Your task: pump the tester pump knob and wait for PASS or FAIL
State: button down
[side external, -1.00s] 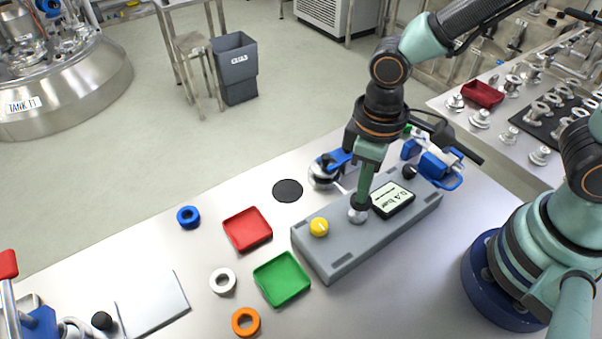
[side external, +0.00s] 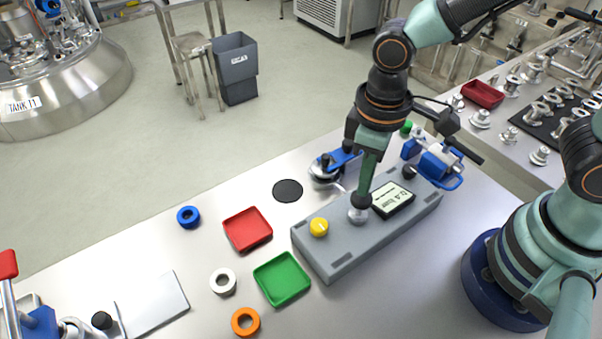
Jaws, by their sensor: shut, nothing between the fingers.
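The grey tester (side external: 335,262) lies on the steel bench. Its screen (side external: 391,199) reads about "0.4 bar", with smaller text too small to read; I make out no PASS or FAIL. The pump knob (side external: 361,201) looks like a black ball above a silver collar (side external: 358,216), left of the screen. My gripper (side external: 364,189) is shut and points down over the black knob, at or just above its top; I cannot tell whether they touch. A yellow knob (side external: 319,227) sits on the tester's left end.
A red tray (side external: 248,230), a green tray (side external: 282,279) and blue (side external: 188,217), white (side external: 223,281) and orange (side external: 245,321) rings lie left of the tester. A blue clamp (side external: 440,168) and a metal fitting (side external: 325,172) stand close behind it.

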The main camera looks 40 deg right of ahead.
aim_at(361, 199)
jog(key=shift+f, duration=2.1)
jog(key=shift+r, duration=0.1)
jog(key=shift+r, duration=2.15)
jog(key=shift+f, duration=0.2)
jog(key=shift+f, duration=0.35)
jog(key=shift+f, duration=1.65)
